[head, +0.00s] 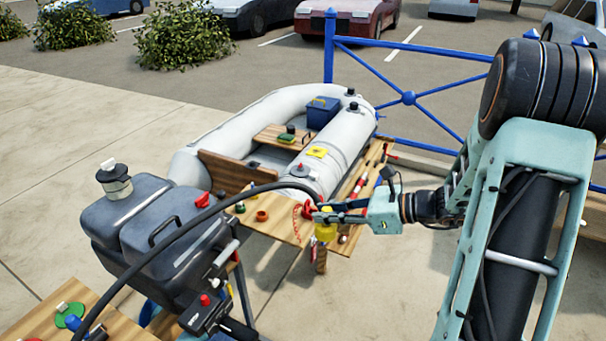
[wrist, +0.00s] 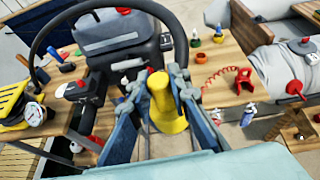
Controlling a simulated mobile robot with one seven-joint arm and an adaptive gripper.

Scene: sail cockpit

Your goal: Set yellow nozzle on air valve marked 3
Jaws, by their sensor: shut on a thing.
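My gripper (head: 320,214) is shut on the yellow nozzle (head: 326,233), above the front edge of a wooden bench. In the wrist view, the nozzle (wrist: 166,100) stands between the two fingers (wrist: 178,82). A grey inflatable boat (head: 345,135) lies behind; a valve with a red part (head: 299,168) sits on the near end of its right tube, up and left of my gripper and apart from the nozzle. Dark caps (head: 352,92) show at the tube's far end. I cannot read any valve number.
A black hose (head: 175,210) arcs over the dark outboard motor (head: 145,220) towards my gripper. A red coiled cord (wrist: 218,75) and a red fitting (wrist: 244,78) lie on the wooden bench. A blue box (head: 322,112) is in the boat; a blue railing (head: 408,98) stands behind.

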